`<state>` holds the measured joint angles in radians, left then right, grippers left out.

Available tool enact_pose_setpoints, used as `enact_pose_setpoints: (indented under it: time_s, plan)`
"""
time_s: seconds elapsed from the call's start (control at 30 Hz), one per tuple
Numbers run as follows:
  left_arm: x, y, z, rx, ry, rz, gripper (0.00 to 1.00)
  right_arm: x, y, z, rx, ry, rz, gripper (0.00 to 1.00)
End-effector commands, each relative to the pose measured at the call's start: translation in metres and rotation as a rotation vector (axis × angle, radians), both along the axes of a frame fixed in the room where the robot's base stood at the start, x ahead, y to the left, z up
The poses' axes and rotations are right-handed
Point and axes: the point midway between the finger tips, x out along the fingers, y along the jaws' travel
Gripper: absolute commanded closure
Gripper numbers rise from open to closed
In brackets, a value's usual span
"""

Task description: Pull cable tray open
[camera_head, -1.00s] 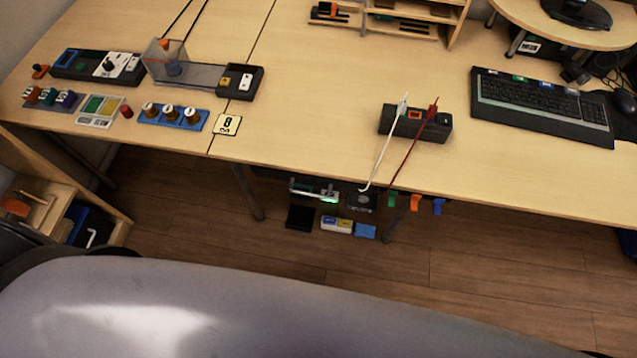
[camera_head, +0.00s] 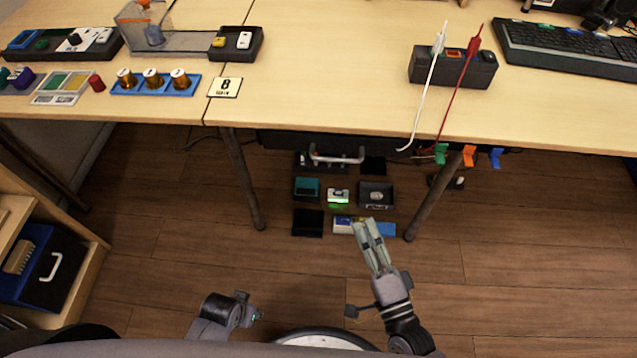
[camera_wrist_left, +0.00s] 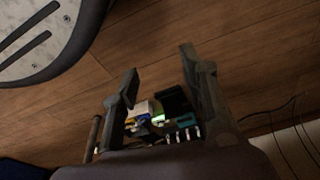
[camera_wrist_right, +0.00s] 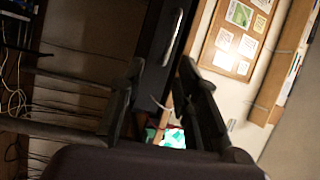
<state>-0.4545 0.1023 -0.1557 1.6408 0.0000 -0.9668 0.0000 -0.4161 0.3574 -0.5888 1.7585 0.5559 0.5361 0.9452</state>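The cable tray (camera_head: 285,142) is a dark box under the desk's front edge with a silver bar handle (camera_head: 337,157). In the right wrist view, a dark panel (camera_wrist_right: 153,48) with the silver handle (camera_wrist_right: 172,38) lies ahead, beyond the fingers. My right gripper (camera_head: 366,224) is below and slightly right of the handle, apart from it. Its fingers (camera_wrist_right: 160,68) stand apart with nothing gripped. My left gripper's fingers (camera_wrist_left: 158,62) are also apart and empty in the left wrist view; in the head view only part of the left arm shows at the bottom. The tray's inside is hidden.
Table legs (camera_head: 243,180) and (camera_head: 432,200) flank the area under the desk. Several small boxes (camera_head: 376,194) lie there. Green, orange and blue clips (camera_head: 468,156) hang at the desk edge. A wooden shelf (camera_head: 85,285) stands at left. The floor (camera_head: 540,240) at right is clear.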

Motion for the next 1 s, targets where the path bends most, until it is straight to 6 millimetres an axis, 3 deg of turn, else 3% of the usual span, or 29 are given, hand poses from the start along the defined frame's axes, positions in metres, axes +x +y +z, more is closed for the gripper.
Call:
enact_pose_setpoints:
  time_s: [0.27, 0.8, 1.0]
  plan:
    - [0.004, -0.001, 0.003, -0.001, -0.005, 0.001, 0.6, 0.012, 0.007, 0.02, 0.094, -0.026, 0.002, 0.7]
    - [0.007, -0.001, 0.007, -0.001, -0.008, 0.001, 0.6, 0.115, 0.051, 0.039, 0.089, -0.026, 0.002, 0.7]
    - [0.01, -0.002, 0.012, -0.002, -0.016, 0.002, 0.6, 0.143, 0.063, 0.043, 0.087, -0.023, 0.003, 0.7]
